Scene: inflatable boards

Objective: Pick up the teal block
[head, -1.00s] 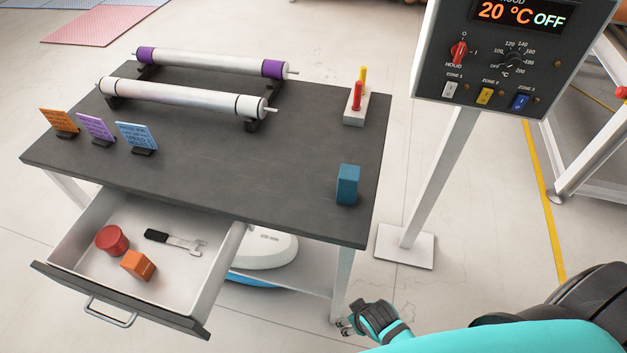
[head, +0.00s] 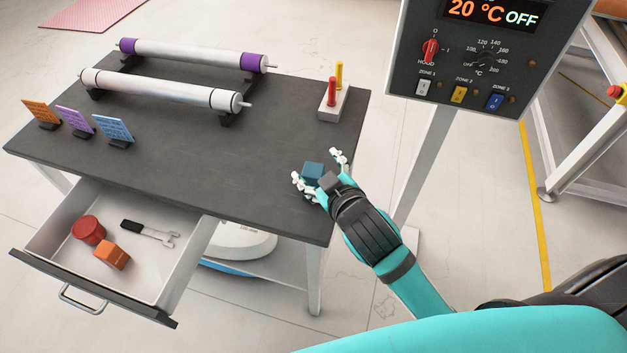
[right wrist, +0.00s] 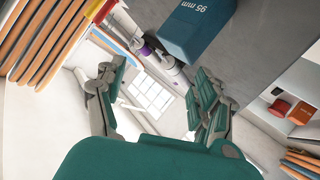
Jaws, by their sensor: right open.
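The teal block (head: 312,169) stands near the right end of the dark tabletop (head: 180,185). My right gripper (head: 317,166) is at the block, with its fingertips spread to either side of it in the head view; part of the block is hidden by the gripper. In the right wrist view the block (right wrist: 187,28) shows at the top, marked "95 mm", above the open fingers (right wrist: 158,82) in the picture. The fingers do not visibly touch it. My left gripper is not in view.
A holder with red and yellow pegs (head: 333,103) stands behind the block. Two rollers (head: 160,90) and several small signs (head: 75,124) are farther left. An open drawer (head: 170,262) juts out in front. A control panel (head: 480,60) on a post stands at right.

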